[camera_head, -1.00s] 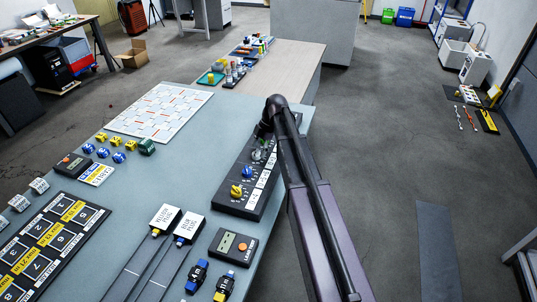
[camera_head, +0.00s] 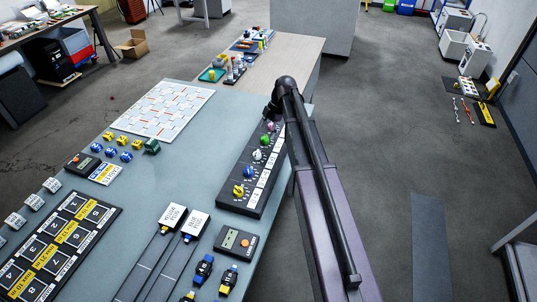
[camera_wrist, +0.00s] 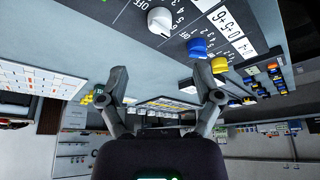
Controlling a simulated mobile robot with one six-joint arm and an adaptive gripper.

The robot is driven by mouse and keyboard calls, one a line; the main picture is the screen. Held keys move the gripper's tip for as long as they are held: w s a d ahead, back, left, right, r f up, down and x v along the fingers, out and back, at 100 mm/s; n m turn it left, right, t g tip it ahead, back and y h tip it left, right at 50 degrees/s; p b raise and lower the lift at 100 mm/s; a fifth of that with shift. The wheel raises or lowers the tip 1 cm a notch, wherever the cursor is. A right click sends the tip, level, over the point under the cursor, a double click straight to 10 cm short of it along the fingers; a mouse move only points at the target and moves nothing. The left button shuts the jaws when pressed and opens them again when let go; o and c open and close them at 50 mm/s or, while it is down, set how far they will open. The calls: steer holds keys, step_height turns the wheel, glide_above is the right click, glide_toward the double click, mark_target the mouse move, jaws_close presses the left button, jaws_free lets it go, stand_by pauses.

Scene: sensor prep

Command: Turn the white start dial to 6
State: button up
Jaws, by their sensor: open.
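The black dial panel (camera_head: 224,200) lies along the right edge of the blue-grey table. The white dial (camera_head: 257,155) sits mid-row, between the blue dial (camera_head: 248,171) and the green dial (camera_head: 265,140). In the wrist view the white dial (camera_wrist: 160,20) is at the top, with printed numbers and OFF around it; its exact setting is too small to tell. The blue dial (camera_wrist: 197,48) and yellow dial (camera_wrist: 219,65) are beside it. My gripper (camera_wrist: 163,88) is open, its fingers spread with nothing between them, apart from the white dial. In the head view my arm hides the gripper.
A yellow dial (camera_head: 238,190) and a pink dial (camera_head: 268,125) share the panel. A timer (camera_head: 237,241) and two plug cards lie in front. A white grid sheet (camera_head: 160,110) and coloured cubes lie to the left. Floor to the right of the table is mostly clear.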

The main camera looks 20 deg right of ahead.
steer(key=s+a+f+m+h, duration=0.1)
steer(key=s+a+m+h, duration=0.1)
steer(key=s+m, duration=1)
steer(key=shift+s+a+f+h+b, duration=0.15)
steer(key=shift+s+a+h+b, duration=0.25)
steer(key=shift+s+a, duration=0.3)
stand_by(0.4)
steer(key=shift+s, duration=0.15)
stand_by(0.4)
steer(key=s+a+m+h, duration=0.1)
steer(key=s+m, duration=0.7)
steer(key=s, duration=0.1)
steer(key=shift+s+t+h, duration=0.25)
steer(key=shift+t+h, duration=0.15)
steer(key=shift+f, duration=0.1)
stand_by(1.1)
